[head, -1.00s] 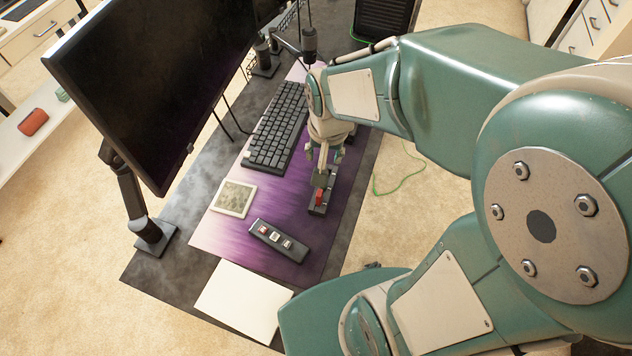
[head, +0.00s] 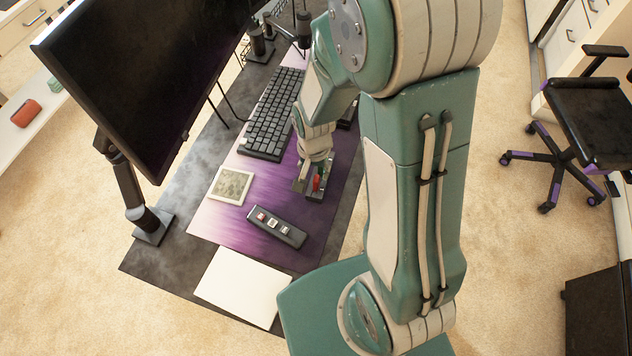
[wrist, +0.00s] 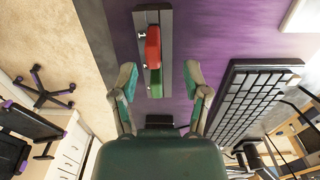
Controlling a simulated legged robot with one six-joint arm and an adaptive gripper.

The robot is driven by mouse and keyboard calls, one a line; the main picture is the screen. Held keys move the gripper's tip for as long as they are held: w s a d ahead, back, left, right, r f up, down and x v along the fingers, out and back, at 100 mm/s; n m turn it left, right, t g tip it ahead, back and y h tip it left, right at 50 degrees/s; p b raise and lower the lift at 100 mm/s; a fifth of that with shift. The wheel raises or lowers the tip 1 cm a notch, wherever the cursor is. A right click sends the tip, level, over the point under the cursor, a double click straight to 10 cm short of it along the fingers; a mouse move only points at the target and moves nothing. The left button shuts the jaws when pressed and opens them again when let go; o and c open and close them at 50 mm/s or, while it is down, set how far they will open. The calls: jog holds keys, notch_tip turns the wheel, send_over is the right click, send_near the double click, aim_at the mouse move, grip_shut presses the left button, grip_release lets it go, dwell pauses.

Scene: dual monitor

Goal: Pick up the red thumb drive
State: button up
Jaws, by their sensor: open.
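The red thumb drive (head: 316,183) stands in a narrow dark holder (head: 314,195) on the purple desk mat. In the wrist view the red drive (wrist: 153,48) sits near the holder's middle, with a green piece (wrist: 156,80) behind it, nearer my palm. My gripper (wrist: 160,76) is open and empty. Its two fingers are spread on either side of the holder's near end, and the red drive lies ahead of the fingertips in the picture. In the head view my gripper (head: 314,170) is just above and beside the holder, partly hiding it.
A black keyboard (head: 272,115) lies left of the holder. A dark strip with several keys (head: 278,227), a small framed pad (head: 231,185) and a white sheet (head: 243,287) lie nearer. A large monitor (head: 150,80) stands at left. An office chair (head: 590,125) stands at right.

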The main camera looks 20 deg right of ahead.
aim_at(316, 178)
jog(key=f, duration=0.3)
jog(key=shift+s+d+f, duration=0.15)
jog(key=shift+s+f, duration=0.25)
jog(key=shift+f, duration=0.65)
grip_shut()
